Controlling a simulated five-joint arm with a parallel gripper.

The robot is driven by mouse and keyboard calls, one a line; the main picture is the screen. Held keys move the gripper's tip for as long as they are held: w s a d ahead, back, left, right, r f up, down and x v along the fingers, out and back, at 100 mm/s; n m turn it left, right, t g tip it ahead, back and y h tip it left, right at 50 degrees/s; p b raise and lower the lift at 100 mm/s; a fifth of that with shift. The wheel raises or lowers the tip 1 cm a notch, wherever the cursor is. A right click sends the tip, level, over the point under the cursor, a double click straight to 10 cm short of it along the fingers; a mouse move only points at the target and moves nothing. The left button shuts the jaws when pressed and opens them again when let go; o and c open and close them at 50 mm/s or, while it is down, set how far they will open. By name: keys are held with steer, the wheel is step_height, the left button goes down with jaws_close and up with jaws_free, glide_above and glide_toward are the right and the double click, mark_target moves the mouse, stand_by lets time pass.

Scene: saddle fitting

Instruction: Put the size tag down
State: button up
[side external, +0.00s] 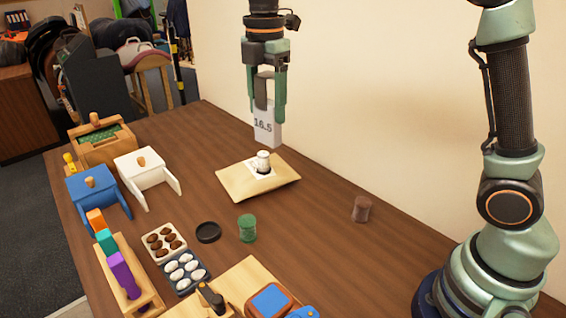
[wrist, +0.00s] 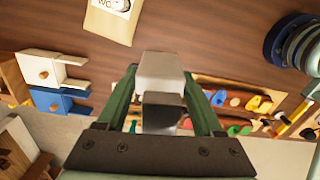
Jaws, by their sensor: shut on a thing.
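The size tag (side external: 267,128) is a white block with "16.5" on its face. In the side view my gripper (side external: 268,98) is shut on its upper part and holds it upright, apart from the table, with the tray behind and below it in the picture. In the wrist view the tag (wrist: 160,72) shows as a pale block between the fingers of my gripper (wrist: 161,92). Its lower face and the side toward the wall are hidden in the side view.
Green (side external: 247,229) and brown (side external: 361,209) pots, a black ring (side external: 208,232), egg trays (side external: 164,242) and white (side external: 143,172) and blue (side external: 92,188) boxes stand around.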

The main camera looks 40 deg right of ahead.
steer(key=w+a+f+m, duration=0.1)
steer(key=w+a, duration=0.2)
steer(key=a, duration=0.4)
steer(key=w+a+f, duration=0.1)
steer(key=w+a, duration=0.3)
steer(key=a, duration=0.3)
steer(key=f, duration=1.9)
steer(key=shift+s+d+f, duration=0.2)
steer(key=shift+f, duration=0.2)
steer(key=shift+f, duration=0.1)
steer(key=o, duration=1.4)
